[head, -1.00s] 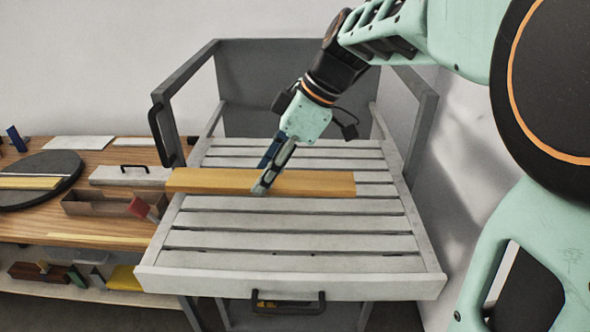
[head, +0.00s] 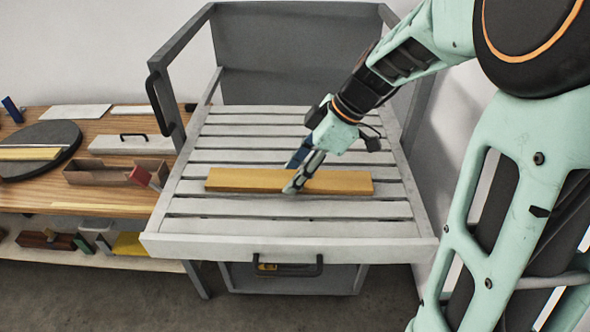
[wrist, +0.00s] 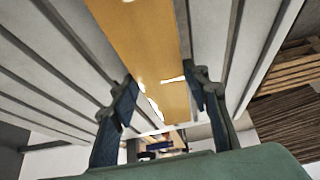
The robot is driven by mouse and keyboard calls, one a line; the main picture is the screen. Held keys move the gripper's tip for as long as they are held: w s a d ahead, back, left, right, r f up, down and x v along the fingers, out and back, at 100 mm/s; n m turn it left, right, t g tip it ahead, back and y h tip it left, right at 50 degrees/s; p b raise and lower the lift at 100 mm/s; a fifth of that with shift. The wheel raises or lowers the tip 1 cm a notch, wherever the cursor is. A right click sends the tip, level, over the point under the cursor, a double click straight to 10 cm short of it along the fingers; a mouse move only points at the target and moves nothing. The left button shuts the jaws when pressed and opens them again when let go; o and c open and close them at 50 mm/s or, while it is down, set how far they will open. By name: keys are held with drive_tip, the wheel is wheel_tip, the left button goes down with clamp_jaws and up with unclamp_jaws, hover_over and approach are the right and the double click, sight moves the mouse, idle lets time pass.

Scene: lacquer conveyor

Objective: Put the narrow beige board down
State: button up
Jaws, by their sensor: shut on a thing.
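The narrow beige board (head: 240,180) shows yellow-tan in the head view and lies lengthwise, left to right, across the pale slatted rack (head: 290,246). It looks level, at or just above the slats; I cannot tell whether it touches them. My gripper (head: 297,184) is shut on the board near its middle, coming down from the upper right. In the wrist view the board (wrist: 150,52) runs between the two fingers of my gripper (wrist: 160,95), and the slats show on both sides of it.
A grey frame (head: 290,55) with side rails stands behind the rack. At left is a wooden bench (head: 100,205) with a dark round plate (head: 40,145), a white lidded box (head: 130,145) and a brown open tray (head: 110,173). Bare slats lie in front of and behind the board.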

drive_tip(key=shift+f, duration=0.1)
drive_tip(key=o, duration=1.4)
drive_tip(key=shift+c, duration=0.2)
drive_tip(key=v, duration=1.2)
drive_tip(key=shift+b, duration=0.45)
